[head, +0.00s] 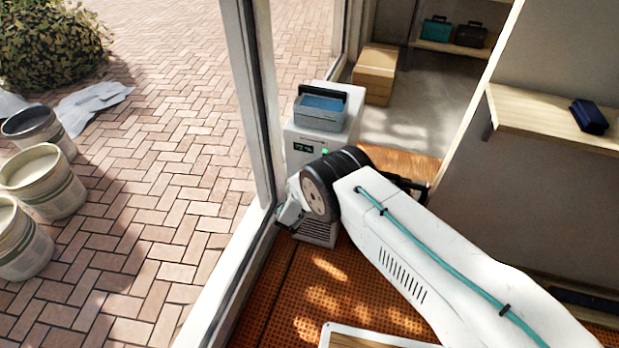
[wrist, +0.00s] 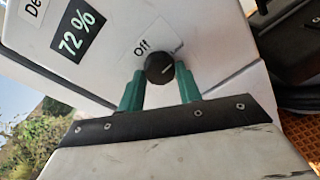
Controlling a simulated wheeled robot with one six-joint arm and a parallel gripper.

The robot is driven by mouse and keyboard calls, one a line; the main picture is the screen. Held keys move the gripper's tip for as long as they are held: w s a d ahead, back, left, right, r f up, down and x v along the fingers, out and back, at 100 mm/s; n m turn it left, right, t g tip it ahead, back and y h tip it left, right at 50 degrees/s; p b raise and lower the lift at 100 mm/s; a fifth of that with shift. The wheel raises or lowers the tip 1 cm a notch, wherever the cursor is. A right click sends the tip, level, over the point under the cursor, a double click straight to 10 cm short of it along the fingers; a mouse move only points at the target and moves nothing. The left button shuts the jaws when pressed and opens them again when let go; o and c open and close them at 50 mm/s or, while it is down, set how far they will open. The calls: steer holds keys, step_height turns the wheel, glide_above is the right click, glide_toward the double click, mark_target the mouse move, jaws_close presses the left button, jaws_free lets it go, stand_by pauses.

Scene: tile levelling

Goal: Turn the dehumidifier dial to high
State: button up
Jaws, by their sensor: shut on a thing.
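The dehumidifier (head: 318,118) is a white box with a dark handle and blue top, standing on the orange floor by the window frame. My arm hides part of its front in the head view. In the wrist view its white front panel (wrist: 110,25) shows a display (wrist: 77,30) reading 72% and a label "Off" beside the dial. The black dial (wrist: 160,69) has a pale pointer line. My gripper (wrist: 160,84) has green fingertips, one on each side of the dial, shut on it. In the head view the fingertips are hidden behind my arm.
The window frame (head: 262,110) runs close along the left of the dehumidifier. A cardboard box (head: 374,75) stands behind it. A shelf (head: 535,112) with a dark blue item is at the right. Several buckets (head: 42,181) stand outside on the brick paving.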

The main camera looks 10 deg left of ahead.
steer(key=m+y, duration=0.1)
steer(key=m, duration=0.7)
steer(key=m+t, duration=0.1)
steer(key=m, duration=0.8)
steer(key=shift+d+f+y, duration=0.2)
steer(key=shift+y, duration=0.2)
steer(key=shift+m, duration=0.3)
steer(key=o, duration=1)
steer(key=shift+s, duration=3.9)
